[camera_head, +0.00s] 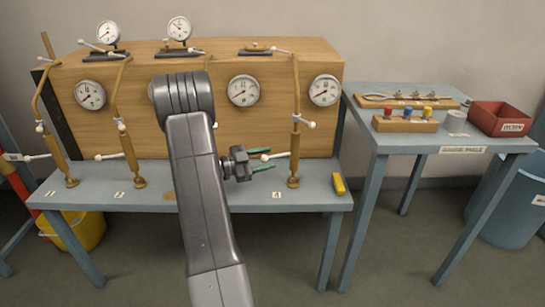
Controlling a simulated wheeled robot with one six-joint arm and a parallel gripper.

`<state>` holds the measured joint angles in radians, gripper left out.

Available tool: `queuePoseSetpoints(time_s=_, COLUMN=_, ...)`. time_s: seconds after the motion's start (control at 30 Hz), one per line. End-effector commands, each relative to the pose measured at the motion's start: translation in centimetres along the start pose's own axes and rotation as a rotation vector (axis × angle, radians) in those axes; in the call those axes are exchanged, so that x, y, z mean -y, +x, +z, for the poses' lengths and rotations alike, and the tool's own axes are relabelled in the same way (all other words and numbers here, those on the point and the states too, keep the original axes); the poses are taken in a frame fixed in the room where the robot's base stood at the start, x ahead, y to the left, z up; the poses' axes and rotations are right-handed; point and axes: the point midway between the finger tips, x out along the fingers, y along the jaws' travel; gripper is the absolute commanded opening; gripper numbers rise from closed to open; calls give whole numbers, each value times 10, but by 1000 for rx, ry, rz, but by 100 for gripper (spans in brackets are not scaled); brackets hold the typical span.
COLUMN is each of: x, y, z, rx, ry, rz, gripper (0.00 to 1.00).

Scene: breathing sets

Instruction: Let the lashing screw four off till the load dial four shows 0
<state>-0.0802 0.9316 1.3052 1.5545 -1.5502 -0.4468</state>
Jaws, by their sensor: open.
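Lashing screw four (295,145) is the brass upright at the right of the bench, beside the plate marked 4 (277,195). Its pale lever (279,155) points left and ends in a white knob. My gripper (270,159) is open, with one green finger above and one below the knob end of the lever in the picture. I cannot tell whether either finger touches it. Load dial four (325,90) is the rightmost round white gauge on the wooden front. Its needle reading is too small to tell.
My arm hides part of another dial and screw. Other brass screws (130,150) stand to the left. A yellow block (339,184) lies near the bench's right end. A side table (370,150) holds a red bin (500,118) and a wooden rack (405,124).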

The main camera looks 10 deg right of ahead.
Motion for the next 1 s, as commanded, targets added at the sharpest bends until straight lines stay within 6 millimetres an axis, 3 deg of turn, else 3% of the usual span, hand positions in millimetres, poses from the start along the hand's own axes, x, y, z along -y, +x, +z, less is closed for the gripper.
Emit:
queuePoseSetpoints(time_s=0.2, x=1, y=-54, z=0, rx=2, ry=0, rz=-5, gripper=45)
queuePoseSetpoints(time_s=0.43, x=1, y=-93, z=0, rx=1, ry=1, rz=-2, gripper=45)
queuePoseSetpoints(time_s=0.63, x=0, y=-106, z=0, rx=0, ry=0, rz=-1, gripper=45)
queuePoseSetpoints(time_s=1.0, x=0, y=-105, z=0, rx=0, ry=0, rz=0, gripper=45)
